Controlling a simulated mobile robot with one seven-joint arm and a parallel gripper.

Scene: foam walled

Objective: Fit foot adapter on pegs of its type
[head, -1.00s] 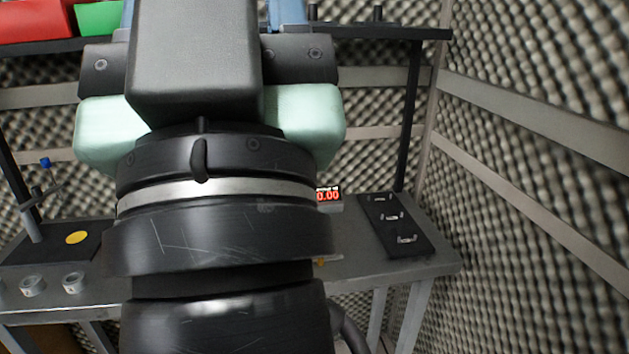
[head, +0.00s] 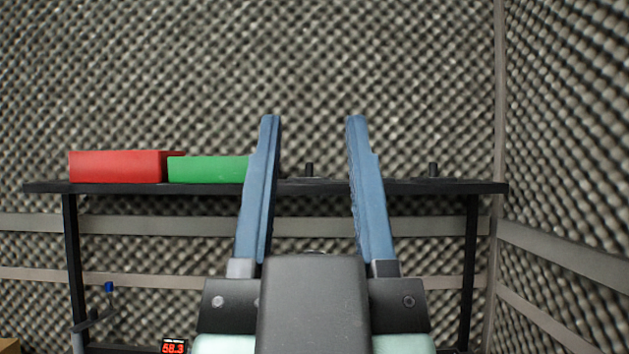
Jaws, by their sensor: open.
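My gripper (head: 313,120) is open, its two blue fingers pointing up and wide apart with nothing between them. Behind it, on the black shelf (head: 215,188), a dark upright peg on a low base (head: 309,170) shows between the fingers. A second dark peg (head: 433,170) stands to the right of the right finger. I cannot tell the type of either peg. No foot adapter can be made out in the head view; the gripper body and arm hide the low middle.
A red bin (head: 118,167) and a green bin (head: 208,170) stand on the shelf's left part. A small red-digit display (head: 174,346) and a blue-tipped stand (head: 108,287) show low left. Foam walls with rails close the back and right.

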